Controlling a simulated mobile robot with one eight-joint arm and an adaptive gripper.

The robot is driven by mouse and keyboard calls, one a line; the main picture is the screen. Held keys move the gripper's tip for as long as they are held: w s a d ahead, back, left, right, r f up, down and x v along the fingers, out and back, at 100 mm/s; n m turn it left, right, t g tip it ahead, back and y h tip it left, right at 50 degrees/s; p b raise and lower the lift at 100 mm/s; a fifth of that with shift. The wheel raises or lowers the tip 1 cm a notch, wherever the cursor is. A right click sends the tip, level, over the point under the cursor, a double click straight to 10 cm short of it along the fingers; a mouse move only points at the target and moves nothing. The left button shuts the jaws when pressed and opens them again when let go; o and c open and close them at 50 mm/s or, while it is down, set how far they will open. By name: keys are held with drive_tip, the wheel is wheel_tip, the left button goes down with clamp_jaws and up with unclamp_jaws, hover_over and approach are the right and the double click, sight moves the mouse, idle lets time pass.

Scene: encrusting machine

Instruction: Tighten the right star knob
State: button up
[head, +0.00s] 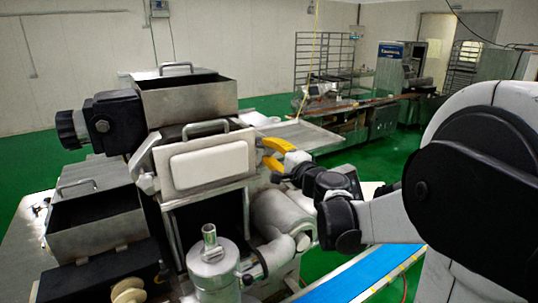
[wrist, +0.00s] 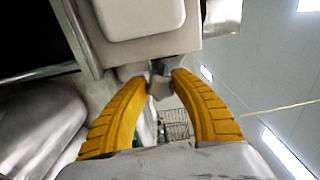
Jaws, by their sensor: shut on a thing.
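My gripper (head: 266,154) has its curved yellow fingers at the right edge of the machine's white-fronted panel (head: 209,164). In the wrist view the fingertips (wrist: 160,74) close on a small grey knob (wrist: 160,88), the right star knob, beside the panel's edge. The fingers hide most of the knob, and its star shape does not show clearly. The knob is hidden in the head view. The panel also shows at the top of the wrist view (wrist: 140,14).
Metal hoppers (head: 185,98) stand behind and left of the panel. A rounded metal housing (head: 285,215) and an upright cylinder (head: 212,265) lie below my gripper. A blue conveyor (head: 365,278) runs at the lower right. Green floor is open behind.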

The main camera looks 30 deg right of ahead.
drive_tip(key=shift+n+b, duration=0.3)
drive_tip(key=shift+n, duration=0.9)
drive_tip(key=o, duration=1.2)
drive_tip(key=s, duration=1.2)
drive_tip(key=shift+d, duration=0.2)
drive_tip(key=shift+n, duration=0.3)
